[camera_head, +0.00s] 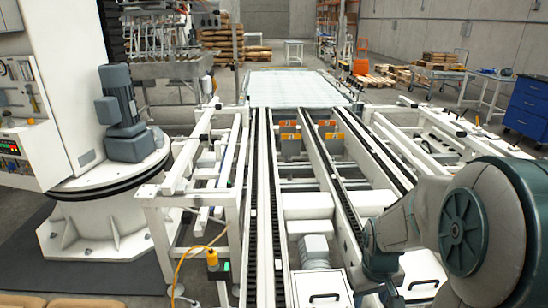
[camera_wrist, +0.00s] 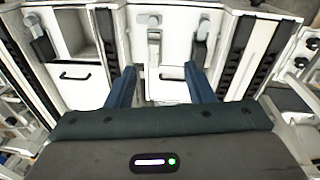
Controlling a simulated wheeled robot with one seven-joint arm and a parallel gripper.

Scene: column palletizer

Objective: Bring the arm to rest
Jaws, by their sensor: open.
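My gripper (camera_wrist: 157,85) shows in the wrist view with its two blue fingers spread apart. Nothing is between the fingers. Beyond them are white panels with black handles on the conveyor frame (camera_wrist: 85,82). In the head view my arm fills the lower right and reaches inward over the right side of the conveyor (camera_head: 262,200). The gripper itself cannot be made out in the head view.
A white column machine with a grey motor (camera_head: 122,110) stands at the left on a round base. A light sheet-like platform (camera_head: 295,88) lies at the conveyor's far end. A blue drawer cabinet (camera_head: 527,108) stands at the right. Wooden pallets (camera_head: 440,62) are behind.

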